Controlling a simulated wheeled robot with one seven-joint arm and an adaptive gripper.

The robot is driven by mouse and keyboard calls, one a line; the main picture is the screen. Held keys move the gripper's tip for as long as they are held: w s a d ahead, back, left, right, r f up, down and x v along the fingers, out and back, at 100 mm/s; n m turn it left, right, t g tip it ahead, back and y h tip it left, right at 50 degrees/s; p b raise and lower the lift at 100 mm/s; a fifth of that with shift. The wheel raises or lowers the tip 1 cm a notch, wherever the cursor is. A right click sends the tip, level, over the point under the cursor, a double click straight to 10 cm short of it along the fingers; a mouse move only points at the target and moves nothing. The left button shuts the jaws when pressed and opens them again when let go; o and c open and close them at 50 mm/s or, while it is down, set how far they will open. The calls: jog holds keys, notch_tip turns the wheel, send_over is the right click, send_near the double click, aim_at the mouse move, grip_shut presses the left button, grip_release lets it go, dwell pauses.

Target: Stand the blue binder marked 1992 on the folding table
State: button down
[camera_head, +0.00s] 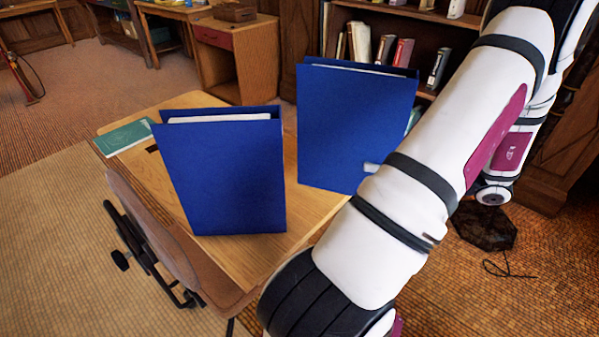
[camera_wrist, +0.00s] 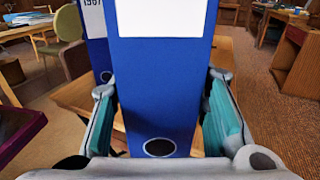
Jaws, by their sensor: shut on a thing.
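A blue binder (camera_head: 352,125) with pale pages at its top is upright at the table's back right, partly behind my arm. I cannot tell whether its base touches the table. In the wrist view my gripper (camera_wrist: 160,98) is around this binder's spine (camera_wrist: 165,65), shut on it, one teal-padded finger on each side. The spine has a white label, its upper part and any year out of frame. A second blue binder (camera_head: 228,175) stands on the wooden folding table (camera_head: 170,210); behind the held one, its label (camera_wrist: 93,4) seems to read 1987.
A teal book (camera_head: 127,137) lies at the table's far left corner. A chair (camera_head: 150,225) is against the table's left side. A wooden desk (camera_head: 235,60) and a bookcase (camera_head: 440,20) stand behind. Open floor lies to the left.

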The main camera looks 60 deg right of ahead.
aim_at(315, 165)
jog(key=w+a, duration=0.1)
jog(key=w, duration=0.3)
jog(key=w+a+b, duration=0.1)
jog(key=w, duration=0.4)
jog(key=w+f+b, duration=0.1)
jog(key=w, duration=0.3)
jog(key=shift+w+a+f, duration=0.1)
jog(key=shift+w+a, duration=0.05)
jog(key=shift+a, duration=0.25)
jog(key=shift+w+a+f+b, duration=0.15)
jog(key=shift+f+b, duration=0.35)
jog(key=shift+f, duration=0.4)
jog(key=shift+w+d+f+b, duration=0.15)
jog(key=shift+f+b, duration=0.35)
jog(key=shift+f, duration=0.35)
jog(key=shift+a+f, duration=0.1)
jog(key=c, duration=0.9)
grip_release()
jog(key=shift+c, duration=0.2)
jog(key=shift+s, duration=0.1)
jog(key=s, duration=0.4)
jog(key=s+d+p, duration=0.1)
jog(key=s, duration=0.3)
jog(key=s+d+p, duration=0.1)
jog(key=s, duration=0.2)
jog(key=shift+s, duration=0.4)
